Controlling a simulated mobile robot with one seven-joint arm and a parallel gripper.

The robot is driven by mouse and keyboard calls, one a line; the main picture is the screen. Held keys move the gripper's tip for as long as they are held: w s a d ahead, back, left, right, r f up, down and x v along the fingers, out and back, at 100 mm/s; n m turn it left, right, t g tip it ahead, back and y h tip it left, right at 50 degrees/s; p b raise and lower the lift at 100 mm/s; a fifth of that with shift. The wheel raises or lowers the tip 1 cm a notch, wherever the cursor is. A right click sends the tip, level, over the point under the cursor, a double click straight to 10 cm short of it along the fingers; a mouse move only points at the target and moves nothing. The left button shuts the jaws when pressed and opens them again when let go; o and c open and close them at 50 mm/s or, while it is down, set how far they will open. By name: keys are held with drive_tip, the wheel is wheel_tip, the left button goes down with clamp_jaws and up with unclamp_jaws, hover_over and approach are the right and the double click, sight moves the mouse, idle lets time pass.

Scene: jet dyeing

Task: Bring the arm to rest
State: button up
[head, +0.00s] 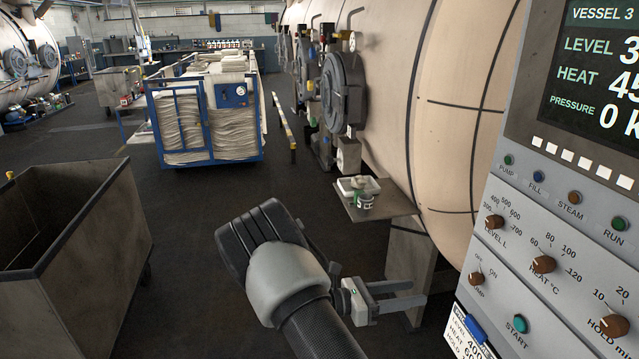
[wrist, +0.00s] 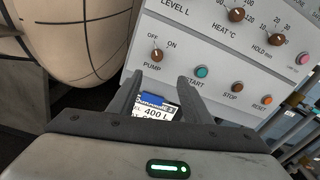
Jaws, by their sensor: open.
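My gripper (head: 396,296) is in the lower middle of the head view, left of the control panel (head: 560,235). Its two fingers are apart with nothing between them. In the wrist view my gripper (wrist: 160,95) points at the lower part of the panel (wrist: 205,45), and the fingers show open in front of it. The pump knob (wrist: 156,54), the green start button (wrist: 201,72) and a card reading 400 L (wrist: 155,112) lie ahead of the fingers. I see no contact with the panel.
A big tan vessel (head: 455,130) with a round door (head: 343,90) stands behind the panel. A small shelf (head: 385,205) holding a tray and a jar juts from it. A grey bin (head: 125,230) stands at left, a blue fabric cart (head: 185,125) farther back. Dark floor lies between them.

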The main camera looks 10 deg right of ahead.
drive_tip(key=s+a+r+m+t+y+p, duration=0.1)
drive_tip(key=s+a+r+m+y+p, duration=0.2)
drive_tip(key=s+r+m+y, duration=0.3)
drive_tip(key=s+a+r+m+t+y+p, duration=0.2)
drive_tip(key=s+a+r+m+y, duration=0.3)
drive_tip(key=r, duration=1.1)
drive_tip(key=s+a+r+m+t+y+p, duration=0.1)
drive_tip(key=s+a+r+m+y+p, duration=0.3)
drive_tip(key=s+r+m, duration=0.6)
drive_tip(key=s+a+r+y, duration=0.1)
drive_tip(key=s+a+y, duration=0.1)
drive_tip(key=shift+a+t+y, duration=0.15)
drive_tip(key=shift+t+y, duration=0.15)
drive_tip(key=c, duration=0.3)
drive_tip(key=shift+m, duration=0.3)
drive_tip(key=shift+c, duration=0.3)
